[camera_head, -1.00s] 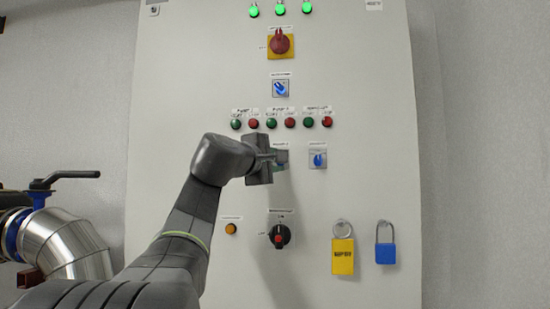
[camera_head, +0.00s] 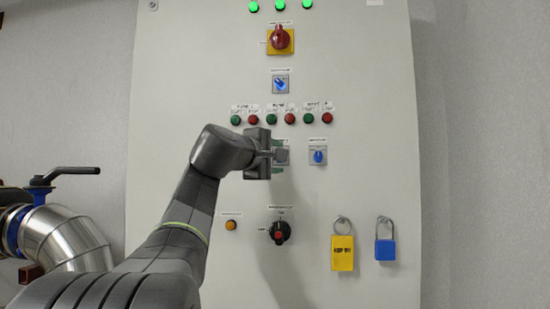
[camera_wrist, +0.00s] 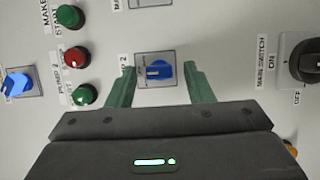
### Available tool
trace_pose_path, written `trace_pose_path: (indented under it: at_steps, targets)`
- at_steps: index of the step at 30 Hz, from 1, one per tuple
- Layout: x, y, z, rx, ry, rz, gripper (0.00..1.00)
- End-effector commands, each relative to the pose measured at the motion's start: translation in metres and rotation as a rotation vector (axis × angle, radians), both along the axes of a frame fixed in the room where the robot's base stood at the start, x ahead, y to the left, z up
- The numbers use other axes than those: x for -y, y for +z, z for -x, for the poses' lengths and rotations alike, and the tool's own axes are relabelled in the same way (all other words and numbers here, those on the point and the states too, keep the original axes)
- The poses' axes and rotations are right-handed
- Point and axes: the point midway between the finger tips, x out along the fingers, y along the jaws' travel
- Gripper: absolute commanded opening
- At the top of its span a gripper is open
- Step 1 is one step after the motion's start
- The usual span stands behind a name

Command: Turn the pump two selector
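The pump two selector (camera_wrist: 158,71) is a blue knob on a square plate, with a label ending in "2" beside it in the wrist view. Its pale mark lies on the left side of the knob in that view. My gripper (camera_wrist: 160,76) is open, with one green finger on either side of the selector and gaps between fingers and knob. In the head view my gripper (camera_head: 281,156) is in front of the panel, fingers above and below the selector plate. The knob itself is hidden there. Contact cannot be seen.
A second blue selector (camera_head: 318,155) is just right of my gripper. Green and red buttons (camera_head: 290,118) run above it.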

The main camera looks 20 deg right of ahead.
Motion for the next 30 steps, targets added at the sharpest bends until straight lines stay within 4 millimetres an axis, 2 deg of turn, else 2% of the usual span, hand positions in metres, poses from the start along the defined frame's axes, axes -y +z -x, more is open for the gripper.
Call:
trace_pose_path:
  at_steps: [8, 11, 21, 30]
  targets:
    - [-0.006, 0.0, 0.004, 0.001, 0.001, 0.002, 0.47]
    - [-0.017, -0.002, 0.012, 0.002, 0.003, 0.002, 0.47]
    - [-0.078, -0.003, 0.056, 0.001, 0.005, 0.002, 0.47]
    - [-0.108, -0.001, 0.077, 0.001, 0.003, 0.001, 0.47]
